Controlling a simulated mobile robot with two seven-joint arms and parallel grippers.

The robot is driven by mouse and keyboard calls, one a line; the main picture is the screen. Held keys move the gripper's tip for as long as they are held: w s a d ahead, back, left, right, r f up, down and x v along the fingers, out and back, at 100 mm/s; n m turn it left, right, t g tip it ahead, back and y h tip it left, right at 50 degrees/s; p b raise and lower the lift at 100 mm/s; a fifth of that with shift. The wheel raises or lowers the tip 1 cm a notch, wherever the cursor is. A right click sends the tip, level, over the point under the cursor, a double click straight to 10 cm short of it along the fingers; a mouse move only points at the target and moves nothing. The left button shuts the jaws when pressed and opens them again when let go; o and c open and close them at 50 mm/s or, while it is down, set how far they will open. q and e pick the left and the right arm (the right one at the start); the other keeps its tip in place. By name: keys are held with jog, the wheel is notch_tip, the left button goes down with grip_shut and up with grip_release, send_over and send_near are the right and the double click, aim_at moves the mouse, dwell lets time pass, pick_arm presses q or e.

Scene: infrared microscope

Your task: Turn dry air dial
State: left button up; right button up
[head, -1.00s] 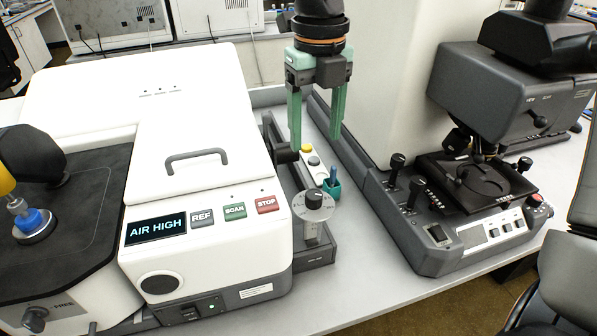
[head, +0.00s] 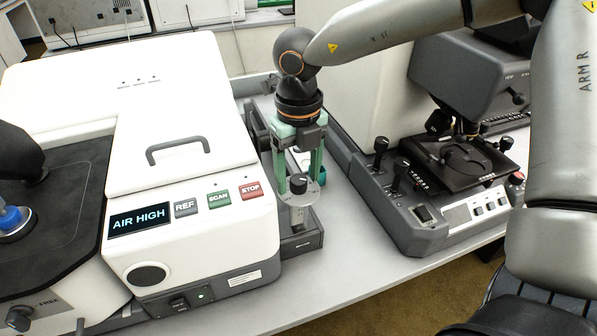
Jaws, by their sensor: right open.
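The dry air dial (head: 299,183) is a dark knob over a pale round scale plate. It stands on a grey post between the white instrument and the microscope. My right gripper (head: 298,177) points down over the dial with green fingers. It is open, with one finger to the left of the knob and one to the right. I cannot tell whether the fingers touch it. The display (head: 140,219) on the white instrument reads AIR HIGH. My left gripper is not in view.
The white instrument (head: 160,120) with REF, SCAN and STOP buttons stands left of the dial. The microscope's dark stage (head: 455,160) and control base (head: 420,228) are to the right. My right arm crosses above the microscope. Bare table (head: 330,262) lies in front.

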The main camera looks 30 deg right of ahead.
grip_shut()
dwell(0.5)
